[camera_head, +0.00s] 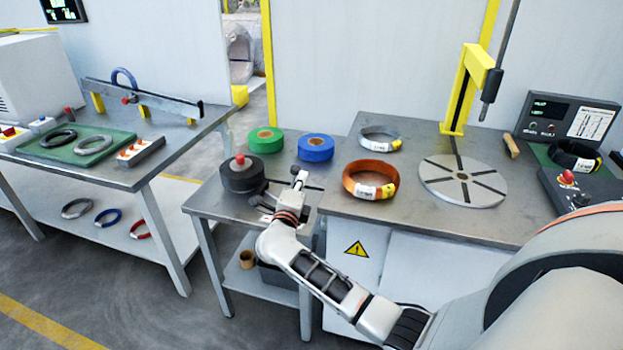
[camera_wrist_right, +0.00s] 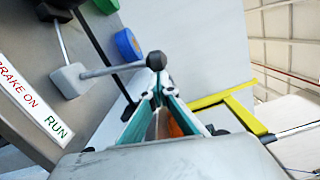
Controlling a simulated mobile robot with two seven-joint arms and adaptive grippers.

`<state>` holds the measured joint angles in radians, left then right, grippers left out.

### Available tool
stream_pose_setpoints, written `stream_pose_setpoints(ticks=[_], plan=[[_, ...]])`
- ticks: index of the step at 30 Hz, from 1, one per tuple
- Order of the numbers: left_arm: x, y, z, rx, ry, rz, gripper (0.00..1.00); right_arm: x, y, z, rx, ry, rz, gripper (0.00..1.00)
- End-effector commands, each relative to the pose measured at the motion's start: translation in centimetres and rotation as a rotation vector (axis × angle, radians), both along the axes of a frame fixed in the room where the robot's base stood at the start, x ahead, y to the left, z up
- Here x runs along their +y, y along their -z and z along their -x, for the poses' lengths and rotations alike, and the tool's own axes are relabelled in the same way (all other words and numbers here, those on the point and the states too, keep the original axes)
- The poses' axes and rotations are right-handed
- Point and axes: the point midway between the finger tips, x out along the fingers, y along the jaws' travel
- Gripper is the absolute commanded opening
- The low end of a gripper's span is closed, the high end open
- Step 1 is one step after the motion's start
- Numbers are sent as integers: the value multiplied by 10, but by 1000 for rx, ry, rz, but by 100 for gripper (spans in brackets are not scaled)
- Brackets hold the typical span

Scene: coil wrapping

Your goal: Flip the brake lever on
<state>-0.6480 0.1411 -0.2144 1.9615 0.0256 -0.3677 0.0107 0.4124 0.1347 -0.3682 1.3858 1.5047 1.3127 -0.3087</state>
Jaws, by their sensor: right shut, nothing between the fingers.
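The brake lever shows in the right wrist view as a grey rod with a black ball knob (camera_wrist_right: 157,60), coming out of a grey block (camera_wrist_right: 72,82). A white label (camera_wrist_right: 35,105) beside it reads BRAKE ON in red and RUN in green. I cannot tell for sure which word the lever points to. My right gripper (camera_wrist_right: 155,92) is shut and empty, its fingertips close to the knob. I cannot tell if they touch it. In the head view my right gripper (camera_head: 299,180) is over the small side table, right of the black spool (camera_head: 241,174). My left gripper is not in view.
Green tape (camera_head: 265,141) and blue tape (camera_head: 316,148) rolls lie behind my right gripper. An orange coil (camera_head: 370,180) and a round slotted turntable (camera_head: 462,181) are on the large table to the right. A bench with coils (camera_head: 150,178) stands left, across a floor gap.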

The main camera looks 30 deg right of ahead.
Motion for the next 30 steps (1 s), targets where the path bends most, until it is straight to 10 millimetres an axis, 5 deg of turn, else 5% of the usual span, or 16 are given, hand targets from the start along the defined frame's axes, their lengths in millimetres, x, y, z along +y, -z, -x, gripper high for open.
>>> stream_pose_setpoints(ticks=[1,12,30], plan=[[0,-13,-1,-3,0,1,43,5,-12,-6,31,0,26,0],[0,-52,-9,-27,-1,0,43,33,-15,-37,283,-2,238,0],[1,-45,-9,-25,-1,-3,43,53,-10,-62,380,-1,325,0]])
